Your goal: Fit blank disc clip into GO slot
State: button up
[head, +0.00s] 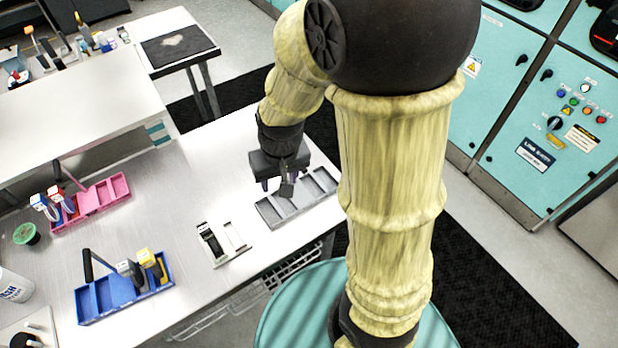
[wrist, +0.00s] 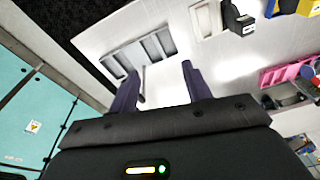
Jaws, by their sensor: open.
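My gripper (head: 283,181) is open above the grey compartment tray (head: 318,186) near the table's right end. Its two purple fingers stand apart in the wrist view (wrist: 159,72). A small dark grey piece (head: 287,191) shows under the gripper. No GO label is readable.
A blue tray (head: 97,302) with black, grey and yellow pieces stands at the front left. A pink tray (head: 103,193) with red, white and blue pieces is behind it. A green-topped cup (head: 26,234) is at the far left. The table middle is clear.

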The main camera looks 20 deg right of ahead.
jog(key=s+d+r, duration=0.1)
jog(key=s+d, duration=0.3)
jog(key=d, duration=0.1)
jog(key=shift+d+r+m+t+h, duration=0.25)
jog(key=shift+r+m+t+h, duration=0.05)
jog(key=shift+r+t, duration=0.1)
jog(key=shift+f, duration=0.1)
jog(key=b+x, duration=0.3)
jog(key=shift+s+f, duration=0.15)
jog(key=shift+s, duration=0.15)
